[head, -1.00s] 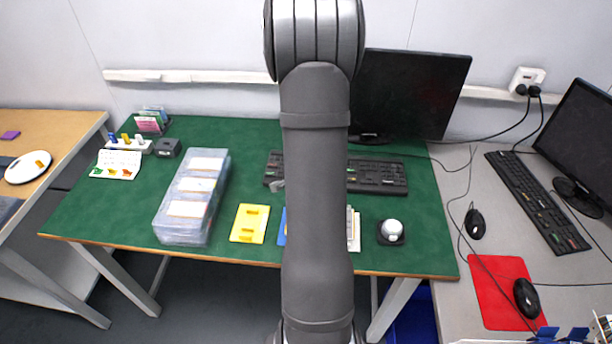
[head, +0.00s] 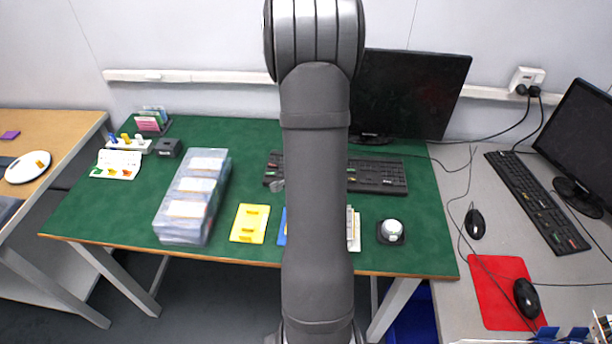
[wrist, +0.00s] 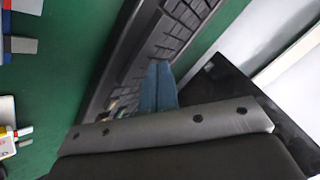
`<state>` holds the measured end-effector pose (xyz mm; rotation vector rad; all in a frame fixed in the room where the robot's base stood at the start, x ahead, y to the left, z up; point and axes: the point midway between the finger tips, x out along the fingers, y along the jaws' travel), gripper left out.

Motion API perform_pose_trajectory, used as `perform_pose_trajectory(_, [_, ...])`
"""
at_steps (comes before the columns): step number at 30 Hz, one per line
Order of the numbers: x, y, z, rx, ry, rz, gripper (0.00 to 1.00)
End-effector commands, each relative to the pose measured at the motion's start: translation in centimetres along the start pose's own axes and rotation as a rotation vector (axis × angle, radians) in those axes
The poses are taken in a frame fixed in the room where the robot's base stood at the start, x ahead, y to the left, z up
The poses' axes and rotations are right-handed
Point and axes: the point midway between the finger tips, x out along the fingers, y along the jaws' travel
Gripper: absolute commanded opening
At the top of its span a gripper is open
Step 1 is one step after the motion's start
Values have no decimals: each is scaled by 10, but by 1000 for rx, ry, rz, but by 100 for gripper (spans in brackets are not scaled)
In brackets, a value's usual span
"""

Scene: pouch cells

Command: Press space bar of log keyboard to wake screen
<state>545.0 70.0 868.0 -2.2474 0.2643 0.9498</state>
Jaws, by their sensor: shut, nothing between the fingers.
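The black keyboard (head: 377,177) lies on the green table in front of a dark monitor (head: 411,95). My arm hides its middle in the head view. In the wrist view the keyboard (wrist: 176,38) runs diagonally, and my gripper (wrist: 160,66) shows as two blue fingers pressed together, with nothing between them. The fingertips overlap the keyboard's keys near its edge in that view. I cannot tell whether they touch a key or hover above it. The space bar cannot be made out. The monitor's screen (wrist: 232,82) is dark.
A clear lidded box (head: 190,200), a yellow tray (head: 249,223) and a round white-topped device (head: 391,231) stand on the green table (head: 120,200). A second keyboard (head: 537,203), a mouse (head: 475,223) and another dark monitor (head: 582,140) are on the grey desk at right.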

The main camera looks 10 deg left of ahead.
Motion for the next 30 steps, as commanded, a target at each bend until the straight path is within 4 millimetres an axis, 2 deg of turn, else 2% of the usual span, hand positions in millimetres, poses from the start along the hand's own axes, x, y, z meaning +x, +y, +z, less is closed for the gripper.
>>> perform_pose_trajectory(30, [6,4,4,0,0,0,0])
